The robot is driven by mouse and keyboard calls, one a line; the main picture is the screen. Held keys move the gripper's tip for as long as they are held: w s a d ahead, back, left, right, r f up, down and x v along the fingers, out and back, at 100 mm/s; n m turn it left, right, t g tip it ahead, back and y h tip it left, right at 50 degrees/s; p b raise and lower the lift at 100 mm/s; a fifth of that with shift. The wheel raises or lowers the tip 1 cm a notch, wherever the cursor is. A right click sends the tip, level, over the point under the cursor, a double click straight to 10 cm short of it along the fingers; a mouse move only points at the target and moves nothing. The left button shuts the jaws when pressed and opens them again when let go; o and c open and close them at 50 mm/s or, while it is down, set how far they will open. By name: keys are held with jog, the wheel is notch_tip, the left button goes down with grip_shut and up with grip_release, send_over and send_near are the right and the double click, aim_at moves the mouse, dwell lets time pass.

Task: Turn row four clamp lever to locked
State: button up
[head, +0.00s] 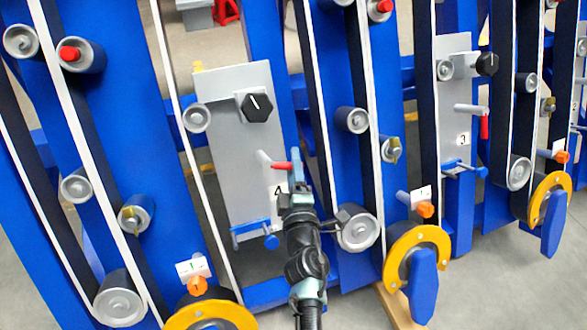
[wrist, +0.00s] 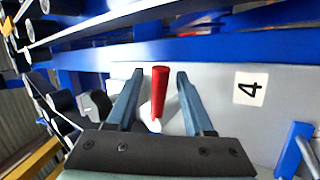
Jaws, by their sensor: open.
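The row four panel (head: 235,200) is a grey plate marked "4", left of centre in the head view. Its clamp lever has a pale round post and a red handle (head: 281,166) pointing right in the head view. In the wrist view the red handle (wrist: 160,92) stands between the two fingers, with a visible gap on each side. My gripper (head: 297,168) is open at the right edge of the panel, around the handle. The fingers also show in the wrist view (wrist: 160,74). The lever's pale post is partly hidden behind the handle in the wrist view.
A black knob (head: 257,107) sits above the lever and a blue-handled latch (head: 255,233) below. Row three's panel (head: 454,90) stands to the right, its red handle (head: 485,126) pointing down. Belts, rollers and blue frame members crowd both sides.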

grip_shut()
dwell(0.3)
dwell(1.2)
